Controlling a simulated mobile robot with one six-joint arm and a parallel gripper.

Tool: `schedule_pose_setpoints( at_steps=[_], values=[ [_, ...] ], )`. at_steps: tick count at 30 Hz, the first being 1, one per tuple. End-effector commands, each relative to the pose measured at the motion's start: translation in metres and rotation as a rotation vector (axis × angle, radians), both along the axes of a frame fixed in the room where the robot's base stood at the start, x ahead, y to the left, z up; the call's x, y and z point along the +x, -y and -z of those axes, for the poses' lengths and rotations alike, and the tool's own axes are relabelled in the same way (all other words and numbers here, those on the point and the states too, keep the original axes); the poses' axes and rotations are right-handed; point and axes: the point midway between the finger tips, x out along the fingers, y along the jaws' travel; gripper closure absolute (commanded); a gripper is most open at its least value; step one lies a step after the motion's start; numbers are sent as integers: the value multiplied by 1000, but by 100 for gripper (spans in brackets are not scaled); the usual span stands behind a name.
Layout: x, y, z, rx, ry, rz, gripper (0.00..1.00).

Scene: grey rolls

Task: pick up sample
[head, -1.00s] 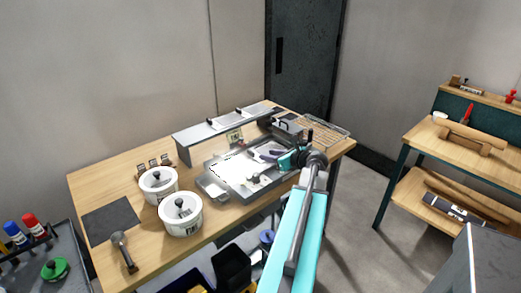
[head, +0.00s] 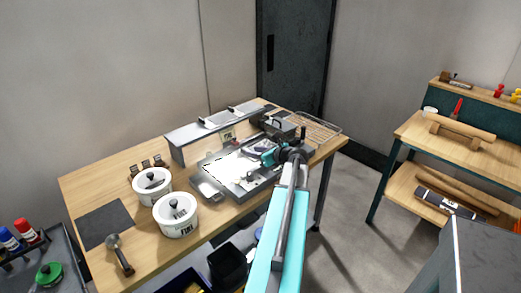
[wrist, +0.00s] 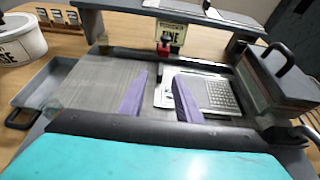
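My gripper (wrist: 158,92) is open, with two purple fingers apart above a grey tray-like device on the table. In the head view my gripper (head: 254,161) is over the right part of this device (head: 205,187). In the wrist view a flat white piece with a gridded grey panel (wrist: 220,95) lies beyond and between the fingers, partly hidden by the right finger. I cannot tell whether it is the sample. A small red and black part (wrist: 164,48) stands behind it. No contact with the fingers is visible.
A raised grey shelf (head: 190,141) runs along the table's back. A dark block with a handle (wrist: 285,75) stands close on the right. Two white tubs (head: 176,220) and a dark mat (head: 104,224) are at the left. A wire rack (head: 318,124) lies at the right end.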

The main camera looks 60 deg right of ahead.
Motion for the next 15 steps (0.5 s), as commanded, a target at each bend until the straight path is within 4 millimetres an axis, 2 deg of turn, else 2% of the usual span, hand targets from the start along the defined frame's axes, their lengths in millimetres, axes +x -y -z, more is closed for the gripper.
schedule_pose_setpoints(
  at_steps=[6,15],
  values=[
    [25,9,10,0,0,0,69],
    [33,11,15,-1,0,1,69]
  ],
)
